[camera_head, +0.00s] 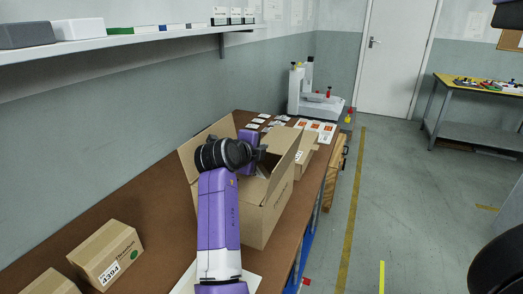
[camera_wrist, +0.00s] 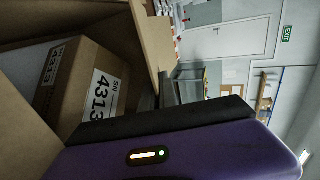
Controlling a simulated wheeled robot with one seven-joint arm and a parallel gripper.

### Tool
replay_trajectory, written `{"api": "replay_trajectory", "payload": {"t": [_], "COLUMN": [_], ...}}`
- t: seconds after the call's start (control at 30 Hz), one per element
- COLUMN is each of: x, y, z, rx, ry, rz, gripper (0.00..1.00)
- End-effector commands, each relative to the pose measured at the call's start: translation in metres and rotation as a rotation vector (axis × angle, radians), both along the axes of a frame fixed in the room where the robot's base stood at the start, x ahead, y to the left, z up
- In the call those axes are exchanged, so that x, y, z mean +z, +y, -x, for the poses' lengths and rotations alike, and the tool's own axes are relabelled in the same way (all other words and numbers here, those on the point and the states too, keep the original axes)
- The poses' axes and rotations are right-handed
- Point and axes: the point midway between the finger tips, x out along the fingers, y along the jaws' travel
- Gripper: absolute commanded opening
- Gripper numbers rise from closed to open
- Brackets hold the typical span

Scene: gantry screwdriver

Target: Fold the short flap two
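A large open cardboard box (camera_head: 262,218) stands on the brown table, with its flaps standing up and outward. One flap (camera_head: 189,156) leans out on the left and another (camera_head: 284,172) stands on the right side. My purple arm reaches over the box, and my gripper's end lies at or behind the box opening, partly hidden by the wrist. In the wrist view my purple gripper body fills the bottom, beside the open box. Inside the box a smaller carton (camera_wrist: 85,85) with a label reading 4313 shows.
Two small cartons, the nearer right one (camera_head: 107,254) labelled, sit at the table's lower left. Cards and printed sheets (camera_head: 318,131) and a white device (camera_head: 318,100) lie behind the box. A wall shelf (camera_head: 120,40) runs above the table. Open floor lies to the right.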

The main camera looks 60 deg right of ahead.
Motion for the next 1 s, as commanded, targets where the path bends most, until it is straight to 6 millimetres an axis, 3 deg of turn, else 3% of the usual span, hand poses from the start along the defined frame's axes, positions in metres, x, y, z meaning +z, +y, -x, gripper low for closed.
{"api": "replay_trajectory", "payload": {"t": [0.07,0.2,0.57,1.0], "x": [0.000,0.000,0.001,0.025], "y": [-0.001,-0.001,0.003,0.060], "z": [0.001,0.001,0.000,0.005], "rx": [-0.001,-0.001,0.000,0.001], "ry": [0.000,0.000,0.000,0.000], "rz": [0.001,0.000,0.000,0.002], "gripper": [0.00,0.25,0.25,0.25]}}
